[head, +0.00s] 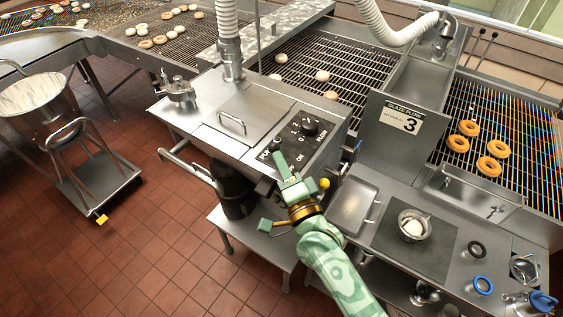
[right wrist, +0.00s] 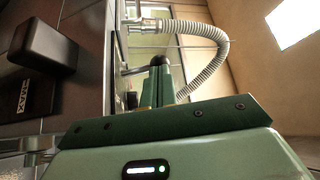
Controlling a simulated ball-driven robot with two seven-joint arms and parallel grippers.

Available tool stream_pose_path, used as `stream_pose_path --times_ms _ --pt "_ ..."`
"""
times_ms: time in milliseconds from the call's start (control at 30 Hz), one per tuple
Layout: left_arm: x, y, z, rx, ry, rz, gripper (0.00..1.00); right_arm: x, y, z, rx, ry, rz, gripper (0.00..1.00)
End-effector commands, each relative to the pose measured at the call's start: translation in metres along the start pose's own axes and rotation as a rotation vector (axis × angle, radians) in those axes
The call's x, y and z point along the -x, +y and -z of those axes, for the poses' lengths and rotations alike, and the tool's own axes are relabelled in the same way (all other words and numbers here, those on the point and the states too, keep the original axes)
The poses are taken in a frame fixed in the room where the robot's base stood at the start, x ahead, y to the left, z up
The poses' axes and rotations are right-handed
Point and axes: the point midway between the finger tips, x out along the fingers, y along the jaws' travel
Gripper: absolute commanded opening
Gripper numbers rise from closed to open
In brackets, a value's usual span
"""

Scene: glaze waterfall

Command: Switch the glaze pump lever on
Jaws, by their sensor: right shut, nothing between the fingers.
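The dark control panel (head: 292,147) sits on the steel glaze unit's top, with white ON lettering and a round black knob (head: 310,127). My right gripper (head: 279,158) is over the panel's near left part, fingers shut and empty. A small dark rounded tip (head: 276,145) shows at the finger ends; it also shows in the right wrist view (right wrist: 157,60). I cannot tell whether it is the lever's ball or touches the fingers. A black block-like handle (right wrist: 42,45) on a labelled dark plate is left of the fingers in the wrist view. My left gripper is not in view.
A grey panel with a GLAZE FLOW 3 sign (head: 401,119) stands right of the controls. A yellow ball (head: 324,184) is close beside my right wrist. A ribbed hose (head: 228,35) rises behind. Doughnuts lie on the conveyor (head: 465,115). A wheeled bucket (head: 37,103) stands left.

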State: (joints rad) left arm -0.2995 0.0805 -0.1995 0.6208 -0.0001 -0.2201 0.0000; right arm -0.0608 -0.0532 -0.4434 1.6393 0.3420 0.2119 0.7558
Motion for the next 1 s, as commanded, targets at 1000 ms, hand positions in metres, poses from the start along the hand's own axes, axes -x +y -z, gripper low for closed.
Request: stream_pose_path --times_ms 1000 --pt "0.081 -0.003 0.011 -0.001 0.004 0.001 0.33 -0.018 -0.015 0.025 -0.218 -0.001 -0.156 0.0"
